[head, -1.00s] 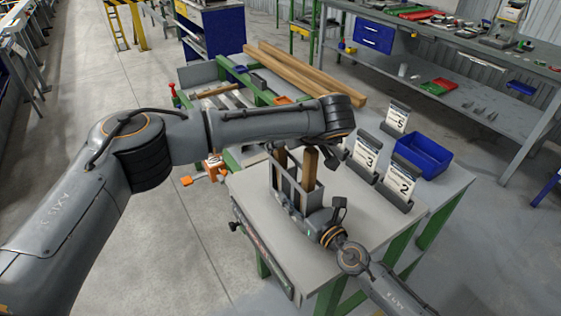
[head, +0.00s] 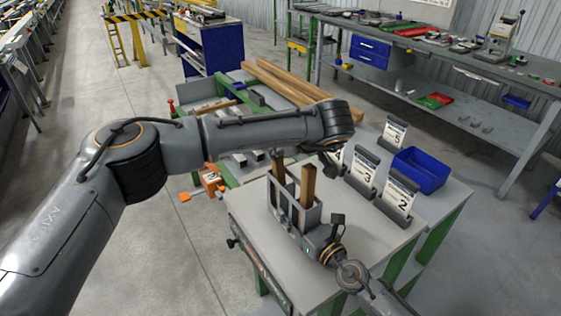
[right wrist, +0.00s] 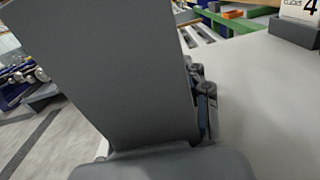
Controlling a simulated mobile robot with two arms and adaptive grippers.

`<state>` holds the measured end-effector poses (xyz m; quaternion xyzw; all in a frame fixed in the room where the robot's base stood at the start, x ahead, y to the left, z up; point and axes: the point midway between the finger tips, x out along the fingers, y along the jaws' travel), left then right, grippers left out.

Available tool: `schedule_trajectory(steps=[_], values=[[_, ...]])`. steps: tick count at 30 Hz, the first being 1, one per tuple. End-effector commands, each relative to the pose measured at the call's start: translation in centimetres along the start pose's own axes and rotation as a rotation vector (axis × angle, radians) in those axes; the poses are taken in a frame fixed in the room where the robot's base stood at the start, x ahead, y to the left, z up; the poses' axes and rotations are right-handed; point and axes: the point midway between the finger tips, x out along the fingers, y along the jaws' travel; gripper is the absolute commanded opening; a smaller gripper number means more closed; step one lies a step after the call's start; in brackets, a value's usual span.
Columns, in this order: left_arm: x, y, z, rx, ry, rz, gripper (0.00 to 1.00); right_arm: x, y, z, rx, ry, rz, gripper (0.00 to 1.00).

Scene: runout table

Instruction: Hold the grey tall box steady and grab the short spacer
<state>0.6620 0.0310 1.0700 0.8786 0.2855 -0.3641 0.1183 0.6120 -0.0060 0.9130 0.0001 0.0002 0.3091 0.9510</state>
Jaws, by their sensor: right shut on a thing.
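The grey tall box (head: 312,218) stands upright on the near table, open at the top. Two wooden pieces stick up from it: one on the right (head: 307,187) and one on the left (head: 279,166), partly hidden by my left arm. I cannot tell which is the short spacer. My right gripper (head: 322,236) is shut on the box's right, near side. In the right wrist view the box's grey wall (right wrist: 110,70) fills much of the picture, with a finger beside it. My left gripper (head: 328,160) is above and behind the box, mostly hidden by its own wrist; its jaws cannot be made out.
Numbered card holders (head: 399,196) and a blue bin (head: 421,170) stand on the table (head: 255,232) to the right of the box. Long wooden beams (head: 285,85) lie behind. An orange clamp-like thing (head: 212,180) is left of the table. The table's near left is clear.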

Motion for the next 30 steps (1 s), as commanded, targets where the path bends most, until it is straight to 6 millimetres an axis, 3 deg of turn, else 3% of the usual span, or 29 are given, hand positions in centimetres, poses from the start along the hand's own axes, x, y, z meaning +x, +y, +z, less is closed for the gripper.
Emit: schedule_trajectory(steps=[9,22,23,24,26,30], values=[[-4.4,0.0,-4.4,-0.002,0.002,0.001,0.00,0.0,0.0,0.0,0.000,0.001,0.000,0.10],[-5.5,0.0,-5.4,0.000,0.000,0.000,0.00,0.0,0.0,0.0,0.000,0.000,0.000,0.10],[-5.5,0.0,-5.4,0.000,0.000,0.000,0.00,0.0,0.0,0.0,0.000,0.000,0.000,0.53],[-5.5,0.0,-5.4,0.000,0.000,0.000,0.00,0.0,0.0,0.0,0.000,0.000,0.000,0.61],[-5.5,0.0,-5.4,0.000,0.000,0.000,0.00,0.0,0.0,0.0,0.000,0.000,0.000,0.73],[-5.5,0.0,-5.4,0.000,-0.001,0.000,0.00,0.0,0.0,0.0,0.000,0.000,0.000,0.73]])
